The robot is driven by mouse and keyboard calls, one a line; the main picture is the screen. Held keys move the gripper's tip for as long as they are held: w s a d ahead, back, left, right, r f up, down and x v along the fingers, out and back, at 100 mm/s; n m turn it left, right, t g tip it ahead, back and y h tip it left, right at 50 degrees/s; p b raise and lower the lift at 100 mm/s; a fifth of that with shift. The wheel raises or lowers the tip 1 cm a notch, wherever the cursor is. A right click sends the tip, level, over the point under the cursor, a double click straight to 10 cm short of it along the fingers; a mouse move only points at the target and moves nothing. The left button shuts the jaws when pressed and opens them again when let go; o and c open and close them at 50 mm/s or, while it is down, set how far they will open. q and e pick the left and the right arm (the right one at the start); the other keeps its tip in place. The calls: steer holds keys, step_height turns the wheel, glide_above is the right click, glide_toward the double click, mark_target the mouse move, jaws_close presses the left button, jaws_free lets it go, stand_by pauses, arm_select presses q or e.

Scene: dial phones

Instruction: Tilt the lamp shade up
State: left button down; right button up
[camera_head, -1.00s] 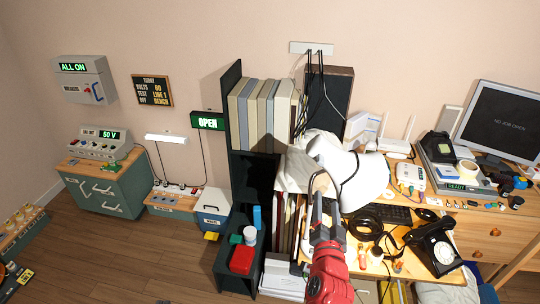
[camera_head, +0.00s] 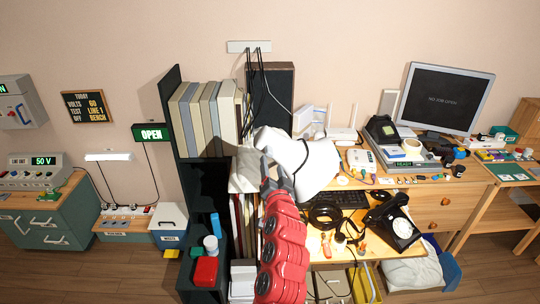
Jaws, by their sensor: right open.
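The white lamp shade (camera_head: 316,166) is in the middle of the head view, above the left part of the wooden desk, in front of the shelf of binders. Its wide end faces down and to the right. My right gripper (camera_head: 277,172) is at the left side of the shade, with its fingers pointing up toward it. The jaws are open, and I cannot tell whether a finger touches the shade. My red arm reaches up from the bottom and hides part of the desk's left end. My left gripper is not in view.
A black dial phone (camera_head: 397,224) and a coiled black cable (camera_head: 325,217) lie on the desk, right of my arm. A monitor (camera_head: 444,98) stands at the back right. The dark shelf (camera_head: 186,185) with binders stands close on the left. Floor shows at the lower left.

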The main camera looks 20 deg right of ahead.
mark_target(270, 155)
steer(key=w+p, duration=0.1)
steer(key=w, duration=0.2)
steer(key=w+d, duration=0.1)
steer(key=w, duration=0.1)
steer(key=shift+w+d+p, duration=0.1)
steer(key=shift+w+p, duration=0.25)
steer(key=shift+w, duration=0.05)
steer(key=shift+w+f, duration=0.1)
steer(key=shift+w, duration=0.15)
jaws_close()
stand_by(1.0)
